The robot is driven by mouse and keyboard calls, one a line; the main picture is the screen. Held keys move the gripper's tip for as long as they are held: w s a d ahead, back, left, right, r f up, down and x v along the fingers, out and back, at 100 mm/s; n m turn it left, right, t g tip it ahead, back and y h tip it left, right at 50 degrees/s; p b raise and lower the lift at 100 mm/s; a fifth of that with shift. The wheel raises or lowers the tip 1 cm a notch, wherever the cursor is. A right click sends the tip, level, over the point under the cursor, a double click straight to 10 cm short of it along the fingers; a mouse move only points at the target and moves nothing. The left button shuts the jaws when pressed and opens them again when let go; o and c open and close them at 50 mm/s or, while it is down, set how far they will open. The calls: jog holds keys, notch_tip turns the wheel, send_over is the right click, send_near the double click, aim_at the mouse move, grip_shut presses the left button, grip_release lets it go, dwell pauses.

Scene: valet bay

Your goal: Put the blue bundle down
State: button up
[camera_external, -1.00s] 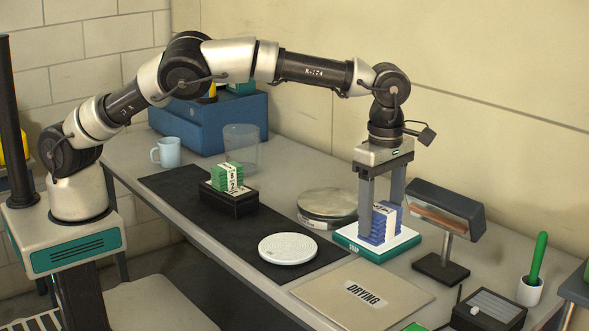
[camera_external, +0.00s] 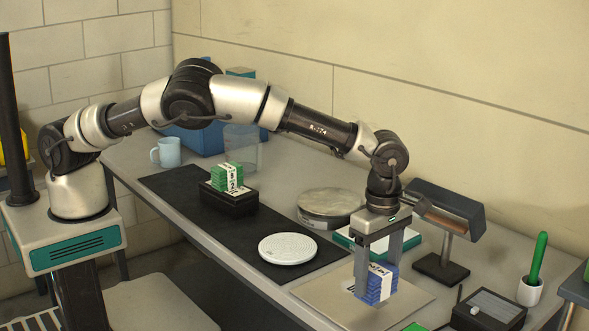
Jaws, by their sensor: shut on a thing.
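The blue bundle (camera_external: 376,284) is a stack of blue pieces with a white band. My gripper (camera_external: 375,268) is shut on it, with one finger on each side. The bundle is over the beige board (camera_external: 325,294) at the front of the table, which carried the word DRYING in the earlier frame. The bundle and fingers hide most of that label. I cannot tell whether the bundle touches the board or hangs just above it. The white and teal soap tray (camera_external: 345,238) behind is partly hidden by my gripper.
A round white disc (camera_external: 288,248) lies left of the board. A green bundle (camera_external: 227,177) sits on a black block (camera_external: 228,200). A round metal-topped scale (camera_external: 331,203), a lamp-like stand (camera_external: 441,268) and a black box (camera_external: 488,311) are nearby.

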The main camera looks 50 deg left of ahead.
aim_at(378, 270)
jog(key=shift+f, duration=1.65)
jog(key=shift+f, duration=0.2)
jog(key=o, duration=1.1)
jog(key=shift+o, duration=0.2)
notch_tip(378, 270, up, 12)
jog(key=shift+r, duration=0.2)
